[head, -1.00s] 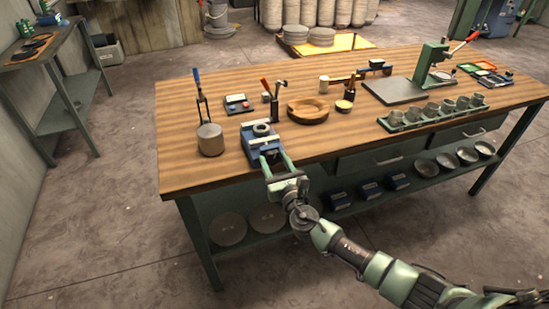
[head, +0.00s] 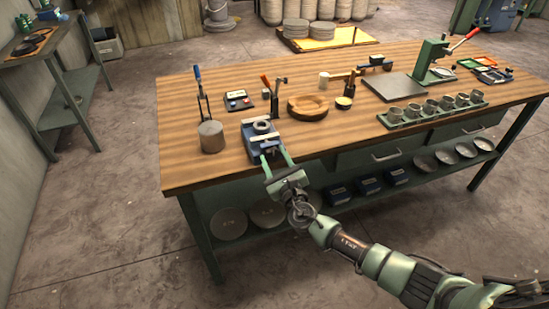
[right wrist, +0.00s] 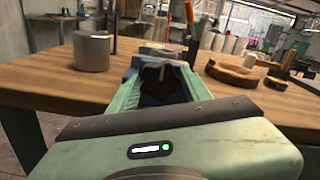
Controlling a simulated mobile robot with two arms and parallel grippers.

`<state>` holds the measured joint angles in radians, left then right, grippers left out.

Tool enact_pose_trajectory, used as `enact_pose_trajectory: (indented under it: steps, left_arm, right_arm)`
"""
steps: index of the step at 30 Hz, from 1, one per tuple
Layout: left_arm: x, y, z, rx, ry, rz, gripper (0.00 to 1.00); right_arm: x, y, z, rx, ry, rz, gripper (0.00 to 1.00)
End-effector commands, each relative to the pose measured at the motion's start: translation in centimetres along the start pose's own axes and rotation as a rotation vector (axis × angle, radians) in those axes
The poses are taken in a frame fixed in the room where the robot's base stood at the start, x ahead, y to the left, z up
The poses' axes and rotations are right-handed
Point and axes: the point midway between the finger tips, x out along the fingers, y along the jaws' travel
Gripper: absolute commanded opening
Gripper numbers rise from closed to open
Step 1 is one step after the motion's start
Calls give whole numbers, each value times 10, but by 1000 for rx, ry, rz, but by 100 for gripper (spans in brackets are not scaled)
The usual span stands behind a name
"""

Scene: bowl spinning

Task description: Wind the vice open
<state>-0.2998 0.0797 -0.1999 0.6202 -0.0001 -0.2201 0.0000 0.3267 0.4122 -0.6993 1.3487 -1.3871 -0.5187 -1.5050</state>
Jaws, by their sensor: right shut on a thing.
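The blue vice (head: 262,138) stands at the front edge of the wooden bench, with pale jaws and a round grey piece on top. My right gripper (head: 274,160) reaches it from the front, with one green finger on each side of its front end. In the right wrist view the two fingers (right wrist: 163,88) flank a dark blue part of the vice (right wrist: 160,72). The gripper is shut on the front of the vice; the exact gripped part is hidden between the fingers. My left gripper is not in view.
A grey cylinder (head: 211,136) stands left of the vice. A rack of metal cups (head: 435,111) and a green press (head: 432,65) stand farther right. The floor in front is clear.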

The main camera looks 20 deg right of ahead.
Motion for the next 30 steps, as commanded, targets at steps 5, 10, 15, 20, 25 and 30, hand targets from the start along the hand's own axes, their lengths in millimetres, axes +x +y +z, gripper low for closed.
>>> enact_pose_trajectory:
  steps: [5, 10, 15, 20, 25, 30]
  left_arm:
    - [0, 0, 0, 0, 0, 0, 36]
    - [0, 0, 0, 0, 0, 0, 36]
    - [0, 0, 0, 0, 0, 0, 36]
    - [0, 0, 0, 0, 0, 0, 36]
    - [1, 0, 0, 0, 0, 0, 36]
    - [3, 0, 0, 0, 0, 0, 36]
  right_arm:
    - [-1, 1, -3, -5, 5, 3, 59]
    - [-1, 1, -2, -3, 3, 2, 70]
    - [-1, 0, -1, -2, 2, 1, 70]
    - [-14, 1, -3, -2, 3, 2, 70]
    - [-44, 1, -3, -1, 4, 4, 70]
    - [-69, 1, -4, -2, 4, 3, 70]
